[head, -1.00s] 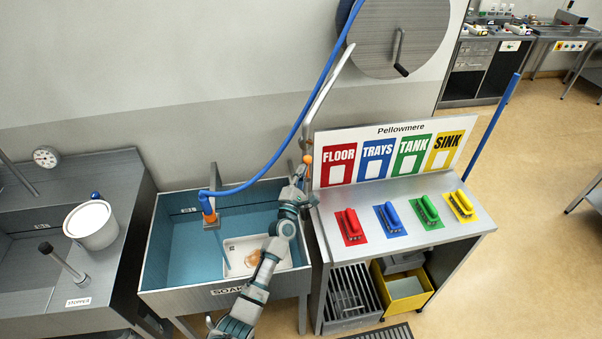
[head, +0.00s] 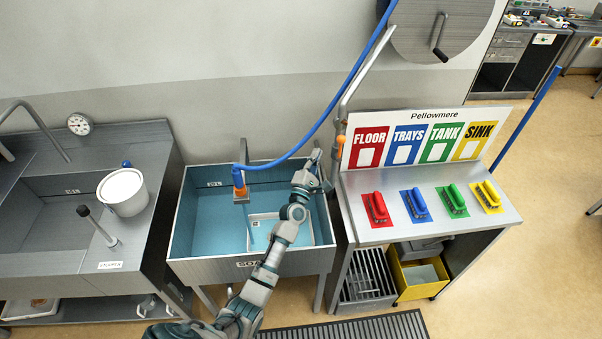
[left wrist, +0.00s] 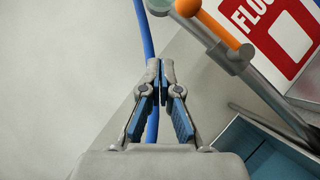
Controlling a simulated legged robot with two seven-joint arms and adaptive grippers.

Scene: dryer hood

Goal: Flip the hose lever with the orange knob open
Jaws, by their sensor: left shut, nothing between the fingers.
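The orange knob (head: 341,139) is at the lower end of the grey pipe (head: 362,75), beside the FLOOR sign. In the left wrist view, the orange knob (left wrist: 214,24) lies slanted at the top right, alongside the grey pipe. My left gripper (head: 317,156) is above the right rear of the soak sink, left of and below the knob in the picture. In the left wrist view, its fingertips (left wrist: 160,66) are together with nothing between them, apart from the knob. The blue hose (left wrist: 148,40) passes behind the fingers. I cannot tell the lever's position. My right gripper is not in view.
The soak sink (head: 180,240) stands below my arm. The blue hose (head: 345,90) hangs across to an orange-collared end over it. A steel table (head: 350,200) with coloured brushes is at the right. A white bucket (head: 122,192) stands at the left.

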